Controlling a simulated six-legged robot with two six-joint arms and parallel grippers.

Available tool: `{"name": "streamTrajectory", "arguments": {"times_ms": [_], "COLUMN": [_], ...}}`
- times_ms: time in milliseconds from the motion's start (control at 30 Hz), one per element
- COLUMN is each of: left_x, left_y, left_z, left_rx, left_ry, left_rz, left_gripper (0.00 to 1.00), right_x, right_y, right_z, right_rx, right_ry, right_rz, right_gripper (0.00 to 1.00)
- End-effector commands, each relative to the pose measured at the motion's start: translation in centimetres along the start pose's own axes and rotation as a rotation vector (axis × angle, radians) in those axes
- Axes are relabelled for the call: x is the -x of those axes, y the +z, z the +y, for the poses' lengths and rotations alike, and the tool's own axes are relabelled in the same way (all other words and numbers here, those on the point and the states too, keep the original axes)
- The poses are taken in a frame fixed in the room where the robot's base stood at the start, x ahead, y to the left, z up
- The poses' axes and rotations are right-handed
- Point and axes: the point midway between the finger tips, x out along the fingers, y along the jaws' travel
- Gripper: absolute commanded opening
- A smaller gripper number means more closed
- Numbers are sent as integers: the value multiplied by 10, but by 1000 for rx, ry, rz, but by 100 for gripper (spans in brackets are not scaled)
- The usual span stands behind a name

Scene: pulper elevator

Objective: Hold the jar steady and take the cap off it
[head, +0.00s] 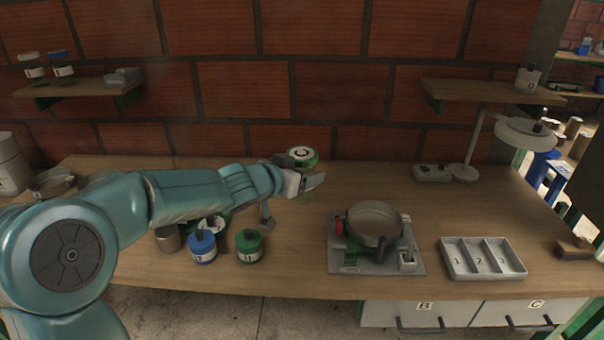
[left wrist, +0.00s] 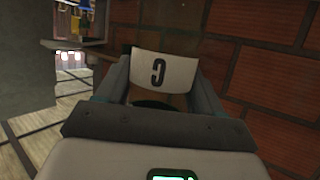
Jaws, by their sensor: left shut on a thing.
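My left gripper (head: 303,180) is shut on a green-sided thing (head: 303,157) over the back of the bench, by the brick wall. In the head view its top shows a pale ring with a dark middle. In the left wrist view a white panel marked with a C-like letter (left wrist: 168,68) sits between my fingers (left wrist: 160,88). I cannot tell whether this is the jar or only part of it. A blue jar (head: 202,248) and a green jar (head: 249,248), each with a dark knob on top, stand at the front left of the bench. My right gripper is not in view.
A plate with a round grey pan (head: 374,222) stands mid-bench, with a numbered three-part tray (head: 483,258) to its right. A lamp (head: 466,172) stands at the back right. Shelves (head: 495,91) hang on the wall. The wooden bench (head: 380,180) is clear behind the pan.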

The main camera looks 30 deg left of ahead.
Motion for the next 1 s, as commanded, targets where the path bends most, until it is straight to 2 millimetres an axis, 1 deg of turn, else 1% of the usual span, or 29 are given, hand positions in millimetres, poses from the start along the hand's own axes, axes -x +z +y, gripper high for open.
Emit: {"name": "streamTrajectory", "arguments": {"times_ms": [67, 100, 167, 200, 233, 267, 533, 600, 667, 767, 867, 967, 1000], "left_x": [0, 0, 0, 0, 0, 0, 0, -1, -7, -17, -25, -32, -35], "left_y": [0, 0, 0, 0, 0, 0, -1, -2, -1, 10, 26, 44, 54], "left_z": [0, 0, 0, 0, 0, 0, 0, 6, 18, 40, 63, 90, 105], "left_rx": [0, 0, 0, 0, 0, 0, 0, -4, -9, -22, -31, -40, -46], "left_ry": [0, 0, 0, 0, 0, 0, 1, 11, 33, 73, 103, 128, 145], "left_rz": [2, 2, 2, 2, 2, 2, 2, 2, 0, -3, -4, -5, -7], "left_gripper": [25, 60, 41, 28, 18, 12, 12, 12, 12, 12, 12, 12, 12], "right_x": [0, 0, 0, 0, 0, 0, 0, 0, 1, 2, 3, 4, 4], "right_y": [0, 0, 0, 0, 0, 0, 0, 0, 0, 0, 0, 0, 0], "right_z": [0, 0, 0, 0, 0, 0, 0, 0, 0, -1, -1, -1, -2], "right_rx": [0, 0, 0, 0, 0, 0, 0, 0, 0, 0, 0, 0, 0], "right_ry": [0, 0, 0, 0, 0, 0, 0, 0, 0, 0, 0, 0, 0], "right_rz": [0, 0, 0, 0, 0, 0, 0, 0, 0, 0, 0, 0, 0], "right_gripper": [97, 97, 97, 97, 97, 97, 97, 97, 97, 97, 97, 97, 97]}}
